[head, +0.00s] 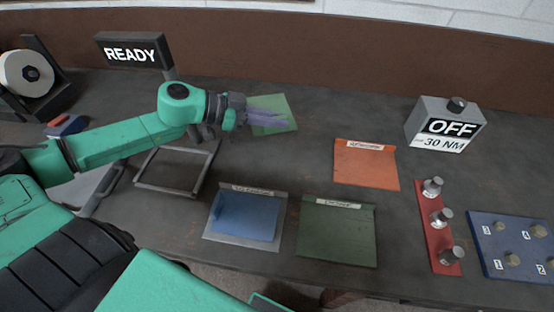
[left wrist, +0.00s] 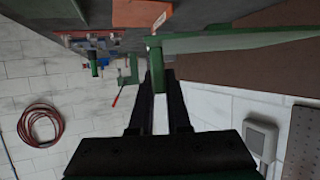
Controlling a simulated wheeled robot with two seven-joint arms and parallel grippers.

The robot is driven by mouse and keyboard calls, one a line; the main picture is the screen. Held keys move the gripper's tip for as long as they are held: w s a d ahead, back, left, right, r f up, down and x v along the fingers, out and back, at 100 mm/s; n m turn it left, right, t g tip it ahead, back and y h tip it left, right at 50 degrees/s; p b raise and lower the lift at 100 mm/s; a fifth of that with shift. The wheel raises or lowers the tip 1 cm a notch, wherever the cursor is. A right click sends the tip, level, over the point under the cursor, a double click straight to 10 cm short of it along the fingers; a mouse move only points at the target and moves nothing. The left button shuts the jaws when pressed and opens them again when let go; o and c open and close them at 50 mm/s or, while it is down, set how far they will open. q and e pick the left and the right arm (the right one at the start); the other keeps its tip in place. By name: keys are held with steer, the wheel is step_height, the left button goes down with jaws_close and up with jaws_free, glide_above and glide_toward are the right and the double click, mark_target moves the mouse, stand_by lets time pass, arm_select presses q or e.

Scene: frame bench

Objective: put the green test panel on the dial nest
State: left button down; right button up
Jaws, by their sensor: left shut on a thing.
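My left gripper (head: 245,112) is shut on the light green test panel (head: 283,107), over the back of the bench. The panel juts out to the right of the fingers, which cover part of it. In the left wrist view the panel (left wrist: 158,77) shows nearly edge-on between the fingers. Three labelled mats or nests stand on the bench: an orange one (head: 365,168), a dark green one (head: 338,235) and a grey one (head: 214,237) with a blue panel (head: 245,216) on it. Their labels are too small to read, so I cannot tell which is the dial nest. My right gripper is out of view.
An empty grey frame (head: 172,190) lies below my left arm. A red rack (head: 433,235) with several metal knobs and a blue board (head: 510,265) stand at right. A grey box reading OFF, 30 NM (head: 444,124) and a READY sign (head: 131,53) stand behind.

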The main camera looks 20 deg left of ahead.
arm_select(q)
step_height(320, 180, down, 13)
steer(key=shift+s+f, duration=0.1)
steer(key=c, duration=0.9)
jaws_free()
steer(key=shift+f, duration=0.1)
